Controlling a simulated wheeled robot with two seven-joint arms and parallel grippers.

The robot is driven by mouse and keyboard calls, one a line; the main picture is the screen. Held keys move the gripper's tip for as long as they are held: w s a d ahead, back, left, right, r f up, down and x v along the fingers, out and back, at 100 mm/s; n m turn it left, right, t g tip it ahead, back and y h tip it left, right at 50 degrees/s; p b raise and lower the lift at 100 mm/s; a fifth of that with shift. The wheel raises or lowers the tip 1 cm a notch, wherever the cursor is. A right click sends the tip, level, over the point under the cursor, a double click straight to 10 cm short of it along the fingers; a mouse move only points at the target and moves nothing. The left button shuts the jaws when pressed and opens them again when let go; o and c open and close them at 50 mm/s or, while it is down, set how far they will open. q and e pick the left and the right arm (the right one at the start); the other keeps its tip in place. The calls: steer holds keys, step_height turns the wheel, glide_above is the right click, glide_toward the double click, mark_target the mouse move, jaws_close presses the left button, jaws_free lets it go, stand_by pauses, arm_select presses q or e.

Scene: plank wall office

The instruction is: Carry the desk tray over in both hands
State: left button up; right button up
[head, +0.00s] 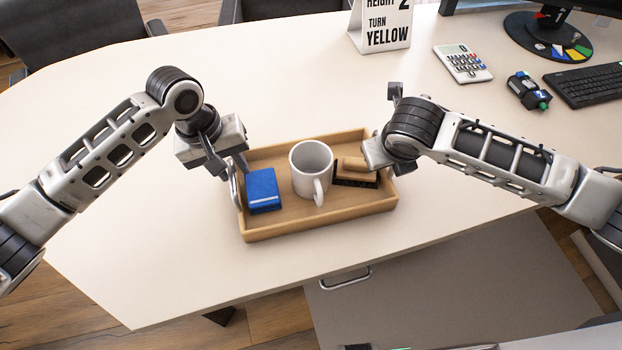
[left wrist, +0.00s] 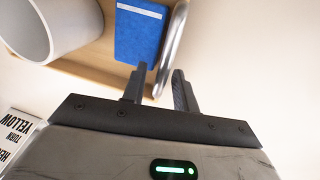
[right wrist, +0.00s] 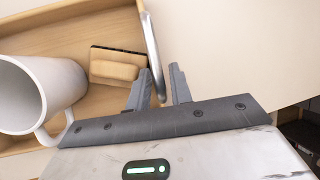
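The wooden desk tray (head: 318,219) sits on the pale desk and holds a white mug (head: 311,167), a blue box (head: 263,190) and a wooden-backed brush (head: 357,170). It has a metal handle at each end. My left gripper (left wrist: 158,75) is open at the left end, its fingers on either side of the left handle (left wrist: 172,45). My right gripper (right wrist: 160,76) is open at the right end, its fingers on either side of the right handle (right wrist: 151,45). Gaps show between fingers and handles. The right fingertips are hidden in the head view.
A sign (head: 383,25) stands at the back, with a calculator (head: 462,63), a dark cylindrical object (head: 527,91), a keyboard (head: 590,85) and a monitor stand (head: 548,38) to its right. The desk is clear left of the tray. The desk's front edge is close to the tray.

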arm_select(q)
jaws_close()
arm_select(e)
jaws_close()
arm_select(q)
steer(key=shift+w+r, duration=0.1)
steer(key=shift+r, duration=0.15)
arm_select(e)
steer(key=shift+r, duration=0.25)
